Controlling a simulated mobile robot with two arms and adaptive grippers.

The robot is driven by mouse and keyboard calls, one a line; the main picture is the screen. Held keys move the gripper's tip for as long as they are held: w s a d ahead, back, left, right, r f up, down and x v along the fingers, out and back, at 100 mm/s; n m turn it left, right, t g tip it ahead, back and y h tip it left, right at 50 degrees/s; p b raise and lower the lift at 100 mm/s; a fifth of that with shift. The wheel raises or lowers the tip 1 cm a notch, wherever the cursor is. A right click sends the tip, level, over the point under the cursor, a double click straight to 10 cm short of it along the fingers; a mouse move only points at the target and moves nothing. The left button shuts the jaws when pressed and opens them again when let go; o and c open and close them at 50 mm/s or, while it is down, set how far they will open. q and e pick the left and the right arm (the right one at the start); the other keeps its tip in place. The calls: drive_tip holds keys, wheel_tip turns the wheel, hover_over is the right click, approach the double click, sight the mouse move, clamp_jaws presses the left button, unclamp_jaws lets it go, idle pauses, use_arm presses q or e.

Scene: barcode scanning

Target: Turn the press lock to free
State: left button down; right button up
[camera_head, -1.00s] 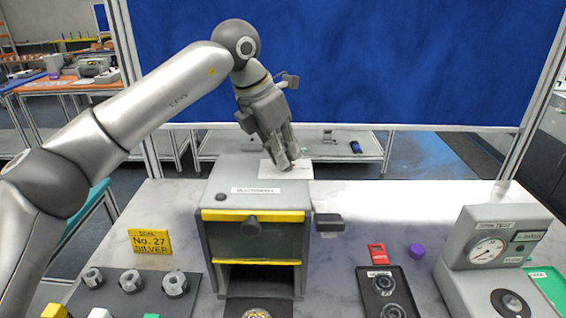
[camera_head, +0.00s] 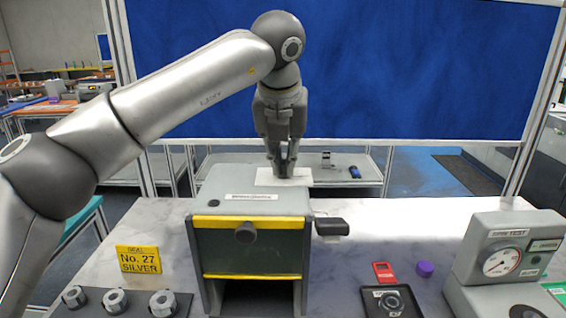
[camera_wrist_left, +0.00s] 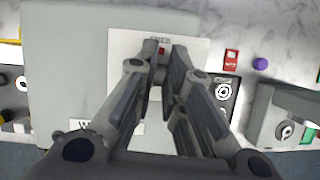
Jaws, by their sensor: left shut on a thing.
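The grey press (camera_head: 250,203) with yellow stripes stands in the middle of the table. A white plate (camera_head: 297,180) lies on its top toward the back; in the left wrist view the plate (camera_wrist_left: 122,45) carries small unreadable lettering and a red mark (camera_wrist_left: 162,50). My left gripper (camera_head: 283,170) points straight down over this plate, its fingers close together at the lock. In the left wrist view its fingertips (camera_wrist_left: 161,68) are beside the red mark. The lock part between the fingers is mostly hidden by them. My right gripper is not in view.
A dark handle (camera_head: 331,226) sticks out at the press's right. A yellow sign (camera_head: 138,260) and several hex nuts (camera_head: 115,300) are at left. A red tag (camera_head: 384,272), a purple cap (camera_head: 425,269) and a dial tester (camera_head: 505,258) are at right. A blue panel (camera_head: 350,70) stands behind.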

use_arm(q)
drive_tip(key=shift+n, duration=0.6)
drive_tip(key=shift+r, duration=0.1)
drive_tip(key=c, duration=1.5)
unclamp_jaws()
drive_tip(key=v, duration=1.2)
drive_tip(key=shift+d, duration=0.3)
